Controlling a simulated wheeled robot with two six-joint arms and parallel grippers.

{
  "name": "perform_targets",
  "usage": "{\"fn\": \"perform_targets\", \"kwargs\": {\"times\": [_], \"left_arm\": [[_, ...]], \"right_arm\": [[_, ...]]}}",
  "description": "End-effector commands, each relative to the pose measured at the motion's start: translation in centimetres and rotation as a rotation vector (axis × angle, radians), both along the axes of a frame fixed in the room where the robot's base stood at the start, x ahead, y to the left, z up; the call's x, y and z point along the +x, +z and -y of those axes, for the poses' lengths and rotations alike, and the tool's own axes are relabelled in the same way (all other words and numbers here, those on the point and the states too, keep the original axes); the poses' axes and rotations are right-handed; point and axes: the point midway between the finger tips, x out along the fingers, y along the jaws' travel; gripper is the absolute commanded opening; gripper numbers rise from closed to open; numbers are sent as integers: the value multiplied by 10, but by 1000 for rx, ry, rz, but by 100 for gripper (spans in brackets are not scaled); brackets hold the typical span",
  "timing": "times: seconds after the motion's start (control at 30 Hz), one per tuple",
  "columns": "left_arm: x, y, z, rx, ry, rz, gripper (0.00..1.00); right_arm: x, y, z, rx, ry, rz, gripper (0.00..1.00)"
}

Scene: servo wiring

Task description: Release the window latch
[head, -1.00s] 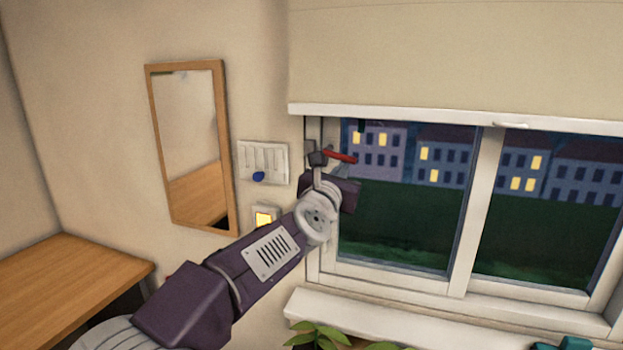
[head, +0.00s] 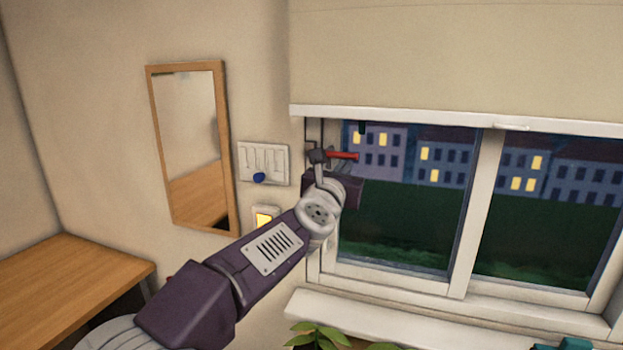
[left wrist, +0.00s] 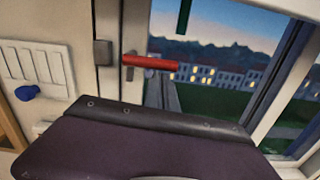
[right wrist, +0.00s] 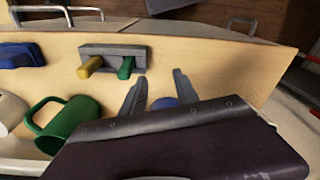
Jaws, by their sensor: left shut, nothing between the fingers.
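The window latch has a red handle (head: 343,155) on a grey mount at the window's left frame. The handle points right, about level. In the left wrist view the red handle (left wrist: 152,62) lies across the picture just beyond my left gripper (left wrist: 162,88). In the head view my left gripper (head: 344,170) is shut and empty, with its fingers just under the handle. I cannot tell if they touch it. My right gripper (right wrist: 160,92) shows only in the right wrist view, open, with a blue thing (right wrist: 165,103) beyond its fingers.
A white panel with a blue knob (head: 258,177) and a lit switch (head: 264,217) are left of the window. A mirror (head: 233,190) hangs further left. A blind (head: 450,60) covers the window's top.

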Motion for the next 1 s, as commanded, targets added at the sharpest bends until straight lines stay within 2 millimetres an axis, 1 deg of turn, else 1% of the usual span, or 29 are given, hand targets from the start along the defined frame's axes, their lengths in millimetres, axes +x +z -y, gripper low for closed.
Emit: {"fn": "perform_targets", "kwargs": {"times": [0.07,0.17,0.23,0.4,0.5,0.6,0.73,1.0], "left_arm": [[-2,1,-1,-1,1,3,0],[-11,-1,-4,-2,0,3,0],[-24,-3,-8,-2,0,3,0],[-57,-4,-19,-2,-1,2,0],[-72,-4,-24,-1,-1,2,0],[-82,-4,-27,-1,-1,1,0],[-86,-5,-29,0,0,0,0],[-85,-4,-30,0,2,-1,0]], "right_arm": [[0,-1,0,0,0,0,36],[0,-7,0,0,0,0,36],[0,-14,0,0,0,0,36],[0,-22,0,0,0,0,36],[0,-24,0,0,0,0,36],[0,-25,0,0,0,0,36],[0,-25,0,0,0,0,36],[0,-25,0,0,0,0,36]]}}
